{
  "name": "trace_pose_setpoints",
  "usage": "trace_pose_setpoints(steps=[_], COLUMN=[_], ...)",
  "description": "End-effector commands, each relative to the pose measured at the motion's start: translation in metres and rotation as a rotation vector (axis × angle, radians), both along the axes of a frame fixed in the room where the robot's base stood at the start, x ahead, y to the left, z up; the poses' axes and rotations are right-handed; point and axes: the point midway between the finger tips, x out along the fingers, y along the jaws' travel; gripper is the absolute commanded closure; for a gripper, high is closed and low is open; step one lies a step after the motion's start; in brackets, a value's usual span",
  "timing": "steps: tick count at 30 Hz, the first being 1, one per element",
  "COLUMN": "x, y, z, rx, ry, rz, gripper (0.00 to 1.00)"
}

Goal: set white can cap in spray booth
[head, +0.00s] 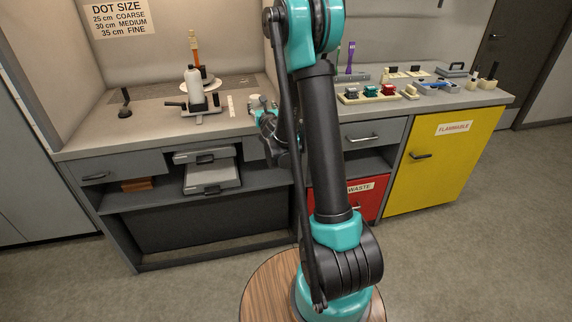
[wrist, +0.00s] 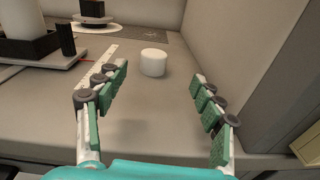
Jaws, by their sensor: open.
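The white can cap (wrist: 153,62) stands on the grey bench top in the wrist view, a short, plain cylinder. It also shows small in the head view (head: 256,101), beside my arm. My gripper (wrist: 160,82) is open and empty, its teal-padded fingers spread apart. The cap lies beyond the fingertips, between them in the picture and touching neither. In the head view my gripper (head: 262,117) is low at the bench's front edge, partly hidden by my arm. The spray booth (head: 190,58) is the walled recess at the left, with a dark floor panel at its back.
A white bottle (head: 195,88) on a stand and a ruler (head: 230,106) are left of the cap. The booth's side wall (wrist: 245,70) rises close to my right finger.

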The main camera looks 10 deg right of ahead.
Motion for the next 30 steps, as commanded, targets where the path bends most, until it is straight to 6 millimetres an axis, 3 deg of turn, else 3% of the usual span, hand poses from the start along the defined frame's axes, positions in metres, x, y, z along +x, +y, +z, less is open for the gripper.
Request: trace_pose_setpoints(steps=[5,9,15,20,24,27,30], x=[-0.039,-0.09,-0.18,-0.261,-0.333,-0.375,-0.404], y=[-0.034,-0.062,-0.081,-0.078,-0.063,-0.05,-0.039], z=[0.008,0.002,-0.024,-0.053,-0.079,-0.094,-0.104], rx=[0.389,0.829,1.427,1.86,2.17,2.322,2.413], ry=[0.075,0.14,0.191,0.189,0.154,0.114,0.074], rz=[-0.155,-0.354,-0.689,-1.009,-1.326,-1.533,-1.693], gripper=[0.32,0.32,0.32,0.32,0.32,0.32,0.32])
